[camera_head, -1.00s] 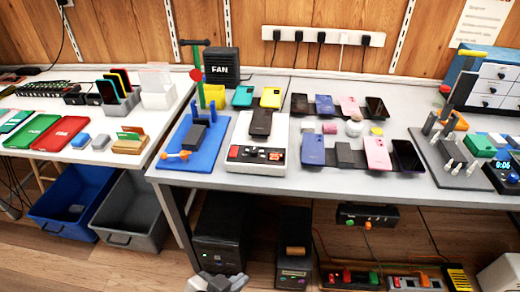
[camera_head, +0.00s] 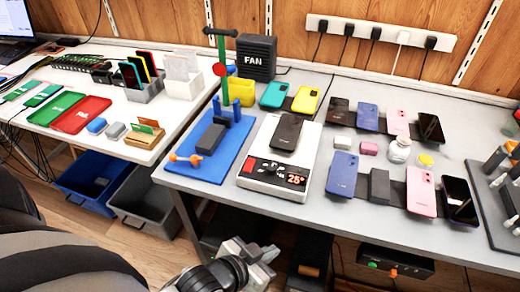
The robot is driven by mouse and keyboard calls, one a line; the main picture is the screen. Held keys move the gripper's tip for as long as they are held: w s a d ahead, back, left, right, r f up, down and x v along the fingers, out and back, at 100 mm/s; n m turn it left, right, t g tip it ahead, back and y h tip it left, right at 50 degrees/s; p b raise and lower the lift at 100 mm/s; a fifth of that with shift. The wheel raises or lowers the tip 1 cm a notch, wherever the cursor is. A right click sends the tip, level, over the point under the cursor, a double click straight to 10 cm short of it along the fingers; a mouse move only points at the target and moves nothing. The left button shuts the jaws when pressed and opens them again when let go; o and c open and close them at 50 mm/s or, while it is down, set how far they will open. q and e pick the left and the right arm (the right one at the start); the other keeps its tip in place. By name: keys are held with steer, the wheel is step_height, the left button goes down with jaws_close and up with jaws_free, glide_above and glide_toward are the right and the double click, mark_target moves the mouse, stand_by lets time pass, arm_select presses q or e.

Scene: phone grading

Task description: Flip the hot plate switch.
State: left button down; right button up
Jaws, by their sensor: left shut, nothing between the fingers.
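The hot plate (camera_head: 301,150) is a white box near the front edge of the right table. A dark phone (camera_head: 286,131) lies on its top. My left gripper (camera_head: 266,252) is at the bottom middle of the view, below and in front of the table edge, apart from the hot plate. It is shut and empty. My right gripper is not in view.
A blue mat (camera_head: 235,148) with a green-and-red stand is left of the hot plate. Several phones lie to its right, including a blue one (camera_head: 343,172). A black fan box (camera_head: 256,58) stands behind. A bare strip of tabletop (camera_head: 330,215) runs along the front edge.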

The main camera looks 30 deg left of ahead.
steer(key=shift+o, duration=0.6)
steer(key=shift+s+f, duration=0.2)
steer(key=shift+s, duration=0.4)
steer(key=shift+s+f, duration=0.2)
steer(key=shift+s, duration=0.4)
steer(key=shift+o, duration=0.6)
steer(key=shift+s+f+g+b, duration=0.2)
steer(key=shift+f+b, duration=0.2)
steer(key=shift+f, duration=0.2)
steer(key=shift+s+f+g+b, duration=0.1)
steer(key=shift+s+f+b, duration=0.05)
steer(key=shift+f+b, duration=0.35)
arm_select(q)
steer(key=w+a+r+n+t+y+b, duration=0.1)
steer(key=w+a+r+n+t+y, duration=0.1)
steer(key=a+r, duration=0.4)
steer(key=w+a+r+n+t+y+b, duration=0.2)
steer(key=a+r+n+t+y, duration=0.1)
steer(key=a+r+y, duration=0.2)
steer(key=shift+a+r+t, duration=0.4)
steer(key=shift+a+r, duration=0.1)
steer(key=shift+a, duration=0.15)
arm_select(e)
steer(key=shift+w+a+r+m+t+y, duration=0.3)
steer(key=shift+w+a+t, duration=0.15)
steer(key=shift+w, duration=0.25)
